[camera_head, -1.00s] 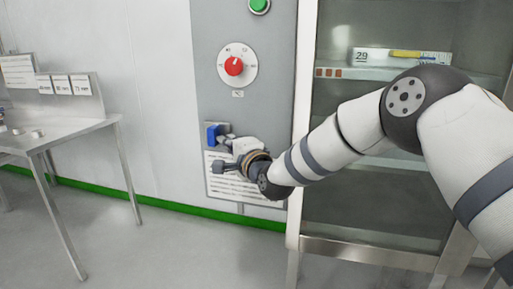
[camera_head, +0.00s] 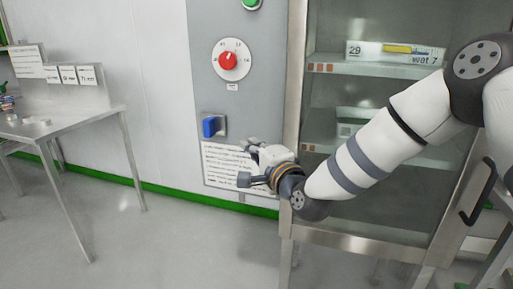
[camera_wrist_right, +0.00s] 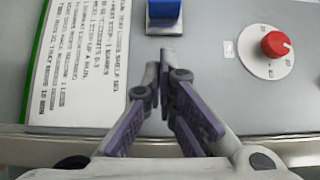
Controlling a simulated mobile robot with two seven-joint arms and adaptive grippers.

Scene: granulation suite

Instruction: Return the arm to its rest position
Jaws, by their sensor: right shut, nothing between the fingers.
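My right arm comes in from the right in the head view, passing in front of the glass-fronted cabinet. Its gripper (camera_head: 246,165) is at the lower part of the grey control panel (camera_head: 208,60), in front of the white text sheet (camera_head: 222,172) and below the blue switch (camera_head: 210,127). In the right wrist view the gripper's fingers (camera_wrist_right: 163,72) are together and empty, pointing toward the blue switch (camera_wrist_right: 164,12). A small gap shows between the fingertips and the switch. My left gripper is not in view.
A red dial (camera_head: 228,61) and a green button (camera_head: 251,3) are on the panel above. The cabinet (camera_head: 352,236) with shelves stands right of it. A steel table (camera_head: 88,117) stands at the left. The floor between table and panel is clear.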

